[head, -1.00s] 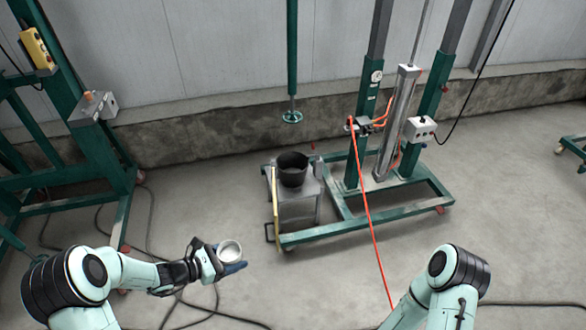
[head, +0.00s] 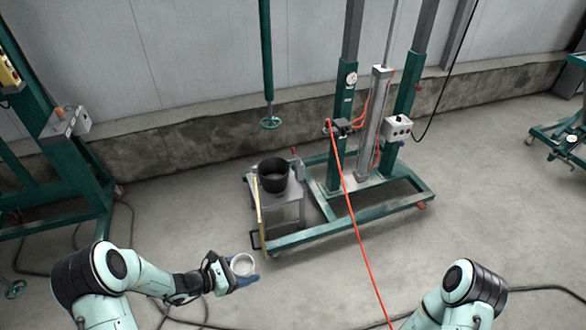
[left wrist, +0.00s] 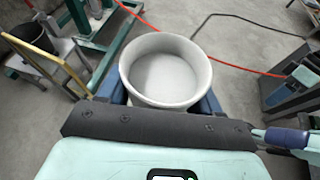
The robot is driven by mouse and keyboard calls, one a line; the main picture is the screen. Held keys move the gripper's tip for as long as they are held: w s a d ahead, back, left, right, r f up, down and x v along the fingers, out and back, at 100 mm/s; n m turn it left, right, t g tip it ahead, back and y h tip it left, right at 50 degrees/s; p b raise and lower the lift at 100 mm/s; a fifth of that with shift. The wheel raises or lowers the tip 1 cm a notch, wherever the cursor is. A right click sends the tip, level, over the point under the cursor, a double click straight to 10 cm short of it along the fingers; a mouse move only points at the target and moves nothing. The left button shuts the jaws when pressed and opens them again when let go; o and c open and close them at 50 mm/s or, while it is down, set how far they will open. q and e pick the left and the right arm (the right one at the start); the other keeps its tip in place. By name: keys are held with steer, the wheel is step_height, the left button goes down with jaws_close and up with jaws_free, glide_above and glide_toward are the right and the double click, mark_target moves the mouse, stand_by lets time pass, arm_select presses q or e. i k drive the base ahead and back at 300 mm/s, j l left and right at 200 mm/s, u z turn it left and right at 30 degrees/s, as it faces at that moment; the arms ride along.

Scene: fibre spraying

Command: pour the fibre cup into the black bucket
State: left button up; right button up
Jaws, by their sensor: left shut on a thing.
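The fibre cup (head: 243,265) is a small white round cup, held upright by my left gripper (head: 238,272) over the floor in the lower middle of the head view. In the left wrist view the cup (left wrist: 165,95) fills the middle, with pale grey-white contents inside and the blue fingers on both its sides. The black bucket (head: 273,176) stands on a small grey metal stand, farther off and to the upper right of the cup. Part of the bucket (left wrist: 37,55) also shows at the left wrist view's upper left.
The grey stand (head: 290,207) sits on a green wheeled frame (head: 315,233) with upright posts. A yellow handle bar (head: 258,210) stands at the stand's left side. An orange hose (head: 350,200) hangs down to the floor. Open concrete floor lies between cup and stand.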

mark_target(273, 171)
steer(key=z, duration=0.85)
steer(key=j+z, duration=0.45)
steer(key=k+j+z, duration=0.2)
steer(key=j+z, duration=0.25)
steer(key=k+j+z, duration=0.2)
steer(key=z, duration=0.2)
steer(key=k+j+z, duration=0.1)
steer(key=j+z, duration=0.15)
steer(key=z, duration=0.2)
steer(key=k+j+z, duration=0.15)
steer(key=z, duration=0.3)
steer(key=k+j+z, duration=0.2)
steer(key=z, duration=0.25)
steer(key=k+j+z, duration=0.2)
steer(key=z, duration=0.2)
steer(key=k+j+z, duration=0.1)
steer(key=z, duration=0.3)
steer(key=k+z, duration=0.45)
steer(key=i, duration=0.1)
